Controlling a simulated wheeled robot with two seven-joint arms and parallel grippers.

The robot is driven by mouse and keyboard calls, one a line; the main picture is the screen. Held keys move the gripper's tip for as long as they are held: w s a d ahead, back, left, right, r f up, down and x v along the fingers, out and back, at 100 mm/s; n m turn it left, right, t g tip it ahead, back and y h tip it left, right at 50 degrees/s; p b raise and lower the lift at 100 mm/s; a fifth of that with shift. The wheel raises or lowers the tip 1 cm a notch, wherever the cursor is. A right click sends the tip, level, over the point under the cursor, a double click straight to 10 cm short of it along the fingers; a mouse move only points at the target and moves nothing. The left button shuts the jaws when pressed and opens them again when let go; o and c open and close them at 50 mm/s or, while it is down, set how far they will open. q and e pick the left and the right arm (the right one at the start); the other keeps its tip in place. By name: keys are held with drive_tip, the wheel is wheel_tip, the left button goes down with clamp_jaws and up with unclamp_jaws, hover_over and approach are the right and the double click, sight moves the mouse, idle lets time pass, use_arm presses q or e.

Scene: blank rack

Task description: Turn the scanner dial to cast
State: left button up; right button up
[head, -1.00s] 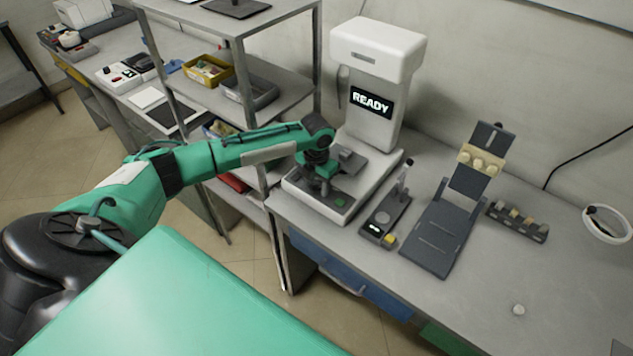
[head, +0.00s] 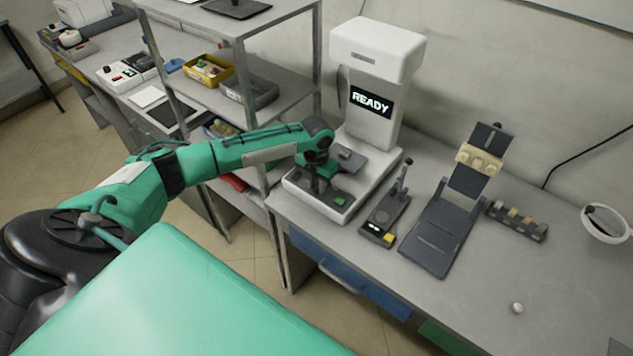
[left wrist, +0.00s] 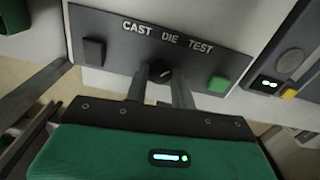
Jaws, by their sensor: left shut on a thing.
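The white scanner (head: 375,140) stands on the bench with its screen (head: 371,102) reading READY. Its dark front panel (left wrist: 105,29) carries the words CAST, DIE and TEST in the left wrist view. The small black dial (left wrist: 160,71) sits below DIE, with a pale mark on it; where the mark points is hard to tell. My left gripper (head: 319,190) is at the scanner's front base. In the left wrist view its two fingers (left wrist: 160,90) are shut on the dial, one on each side. My right gripper is out of view.
A green button (left wrist: 219,84) is right of the dial and a dark square button (left wrist: 94,51) is left of it. A small device with a yellow button (head: 389,239) stands close to the scanner's right. A metal shelf (head: 200,92) stands left of the scanner.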

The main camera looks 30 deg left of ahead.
use_arm(q)
drive_tip(key=n+p, duration=0.2)
drive_tip(key=n, duration=0.2)
drive_tip(key=shift+r+p, duration=0.25)
drive_tip(key=shift+p, duration=0.15)
drive_tip(key=n+p, duration=0.2)
drive_tip(key=n, duration=0.2)
drive_tip(key=shift+n, duration=0.4)
drive_tip(key=n+p, duration=0.3)
drive_tip(key=n, duration=0.2)
drive_tip(key=shift+w+f+n+p, duration=0.1)
drive_tip(key=shift+n+p, duration=0.55)
drive_tip(key=shift+n, duration=0.85)
drive_tip(key=o, duration=1)
drive_tip(key=shift+f, duration=0.1)
